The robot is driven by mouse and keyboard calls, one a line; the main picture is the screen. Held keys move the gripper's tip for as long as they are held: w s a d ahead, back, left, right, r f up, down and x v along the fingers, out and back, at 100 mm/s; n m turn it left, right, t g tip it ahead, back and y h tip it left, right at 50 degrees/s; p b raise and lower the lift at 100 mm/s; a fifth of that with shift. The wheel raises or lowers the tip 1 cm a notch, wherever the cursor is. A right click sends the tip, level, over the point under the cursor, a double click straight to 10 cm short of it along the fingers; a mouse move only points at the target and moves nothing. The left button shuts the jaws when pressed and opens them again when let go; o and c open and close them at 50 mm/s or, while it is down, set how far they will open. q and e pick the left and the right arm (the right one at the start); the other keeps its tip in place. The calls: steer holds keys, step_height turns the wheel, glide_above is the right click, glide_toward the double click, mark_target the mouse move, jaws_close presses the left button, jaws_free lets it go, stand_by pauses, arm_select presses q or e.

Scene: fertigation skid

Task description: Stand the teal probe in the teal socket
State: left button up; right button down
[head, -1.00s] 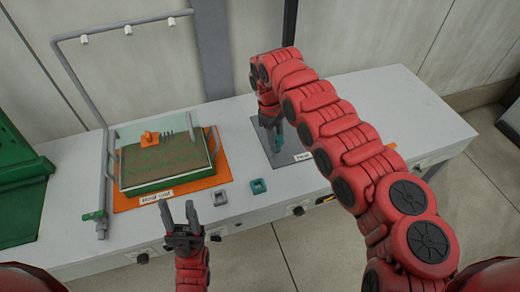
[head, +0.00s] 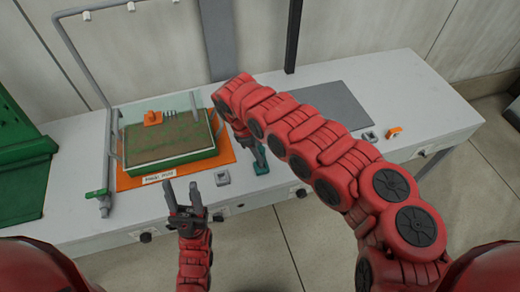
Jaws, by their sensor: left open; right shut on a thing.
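The teal probe (head: 261,154) is upright in my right gripper (head: 251,143), which is shut on it and partly hidden by my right arm. The probe's lower end is at the teal socket (head: 261,169), a small square block near the bench's front edge. I cannot tell whether the tip is inside the socket or just above or behind it. My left gripper (head: 184,190) is open and empty, at the front edge of the bench, left of the sockets.
A grey socket (head: 222,178) stands left of the teal one. A soil-filled tray (head: 168,153) sits on an orange mat (head: 130,182) under a grey pipe frame. The grey mat (head: 335,103) is bare. Another grey socket (head: 369,137) and an orange piece (head: 395,131) are at right.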

steer(key=shift+f, duration=0.6)
steer(key=shift+f+b, duration=0.6)
steer(key=shift+b, duration=0.05)
steer(key=c, duration=0.5)
jaws_free()
steer(key=shift+r, duration=0.1)
steer(key=b+v, duration=0.4)
steer(key=v, duration=1.3)
steer(key=shift+s+r, duration=0.1)
steer(key=shift+r, duration=0.1)
